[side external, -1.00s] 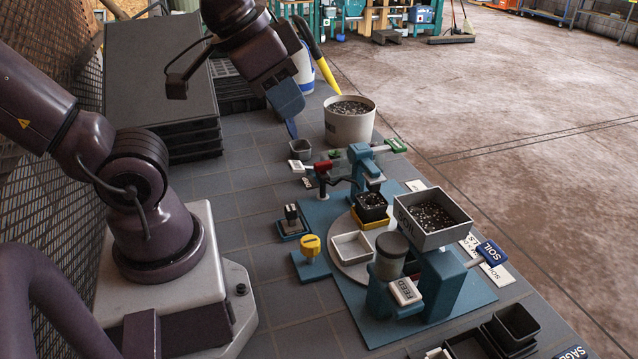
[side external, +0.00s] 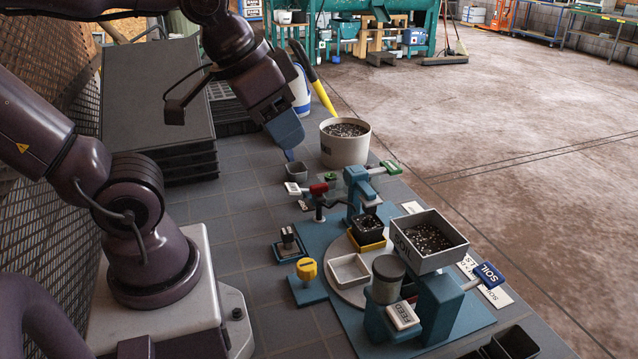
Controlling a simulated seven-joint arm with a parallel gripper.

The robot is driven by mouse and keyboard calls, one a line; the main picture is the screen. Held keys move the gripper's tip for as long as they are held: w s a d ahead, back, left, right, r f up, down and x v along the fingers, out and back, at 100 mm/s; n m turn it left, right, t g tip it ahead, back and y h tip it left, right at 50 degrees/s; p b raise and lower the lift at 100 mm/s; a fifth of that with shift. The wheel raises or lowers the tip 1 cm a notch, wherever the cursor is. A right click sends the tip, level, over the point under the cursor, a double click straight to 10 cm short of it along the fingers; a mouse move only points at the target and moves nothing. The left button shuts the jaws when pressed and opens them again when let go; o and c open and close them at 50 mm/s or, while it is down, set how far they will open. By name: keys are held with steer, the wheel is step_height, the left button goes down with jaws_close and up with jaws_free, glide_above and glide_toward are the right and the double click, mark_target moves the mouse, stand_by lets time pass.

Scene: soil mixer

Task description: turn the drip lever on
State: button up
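My gripper (side external: 288,150) has blue fingers pointing down above the grey table. It appears near the small grey cup (side external: 296,172), behind the mixing station. I see it edge-on, so its opening is hidden, and I see nothing held in it. A red-handled lever (side external: 318,189) with a white tag stands on a dark post at the station's back left. A green-handled lever (side external: 391,167) sticks out to the right from the blue post (side external: 358,185). I cannot read a drip label on either lever.
A soil-filled bucket (side external: 345,148) stands right of my gripper. A soil hopper (side external: 430,243), blue SOIL handle (side external: 488,275), white FEED tag (side external: 403,317) and yellow knob (side external: 307,270) crowd the station. A black pot (side external: 368,226) sits on the round plate. Stacked dark panels (side external: 158,105) stand at left.

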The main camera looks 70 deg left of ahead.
steer(key=o, duration=0.5)
steer(key=a, duration=0.1)
steer(key=w+a+f+n+g, duration=0.1)
steer(key=w+a+f+g, duration=0.1)
steer(key=shift+w+a+f+n+y, duration=0.1)
steer(key=shift+a+f+n+y, duration=0.05)
steer(key=shift+a+n+y, duration=0.2)
steer(key=shift+o, duration=0.2)
steer(key=m+g+h, duration=0.3)
steer(key=m+h, duration=0.3)
steer(key=m, duration=1.4)
glide_toward(319, 185)
steer(key=shift+y, duration=0.35)
steer(key=x, duration=0.9)
steer(key=shift+d, duration=0.2)
steer(key=c, duration=0.9)
